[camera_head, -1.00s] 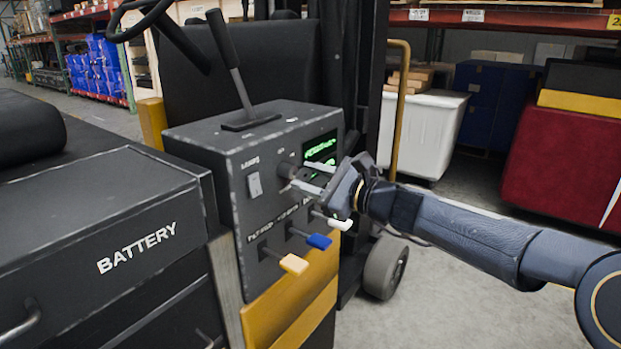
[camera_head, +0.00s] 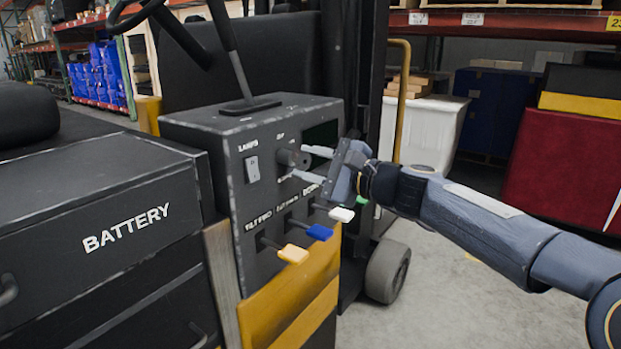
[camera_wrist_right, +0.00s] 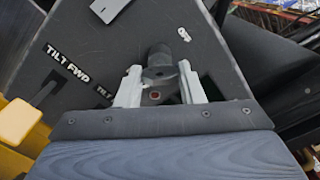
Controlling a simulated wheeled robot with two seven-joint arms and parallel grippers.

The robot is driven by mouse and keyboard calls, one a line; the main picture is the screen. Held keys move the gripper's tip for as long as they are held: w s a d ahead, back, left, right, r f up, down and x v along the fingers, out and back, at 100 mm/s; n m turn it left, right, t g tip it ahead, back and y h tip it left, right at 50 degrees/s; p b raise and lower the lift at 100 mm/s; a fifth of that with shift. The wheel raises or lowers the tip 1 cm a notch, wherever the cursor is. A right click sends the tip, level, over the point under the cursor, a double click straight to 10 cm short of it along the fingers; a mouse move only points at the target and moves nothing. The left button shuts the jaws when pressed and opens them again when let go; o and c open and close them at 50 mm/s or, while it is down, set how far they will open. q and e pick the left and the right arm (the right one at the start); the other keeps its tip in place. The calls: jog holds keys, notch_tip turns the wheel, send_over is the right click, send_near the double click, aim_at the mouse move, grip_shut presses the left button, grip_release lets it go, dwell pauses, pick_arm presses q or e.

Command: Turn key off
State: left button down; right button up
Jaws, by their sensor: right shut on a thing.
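The dark key knob (camera_head: 289,158) sticks out of the front of the black control box (camera_head: 190,125). My right gripper (camera_head: 302,161) reaches it from the right, its two pale fingers one above the other at the knob. In the right wrist view the knob (camera_wrist_right: 158,72) sits between the fingers of the gripper (camera_wrist_right: 158,82), which is shut on it. The small display (camera_head: 321,136) beside the knob is dark. The exact angle of the key is hard to tell. My left gripper is out of view.
Levers with yellow (camera_head: 293,254), blue (camera_head: 319,232), white (camera_head: 341,214) and green (camera_head: 361,200) tips stick out below the knob. A lamp switch (camera_head: 252,168) is to its left. A black battery box (camera_head: 100,225) stands at the left. Open floor lies at the right.

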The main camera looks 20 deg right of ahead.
jog(key=shift+f+n+b, duration=0.1)
jog(key=shift+n+b, duration=2.75)
jog(key=shift+n, duration=0.65)
jog(key=o, duration=1)
jog(key=v, duration=0.7)
jog(key=shift+s+d, duration=0.25)
jog(key=shift+s, duration=0.1)
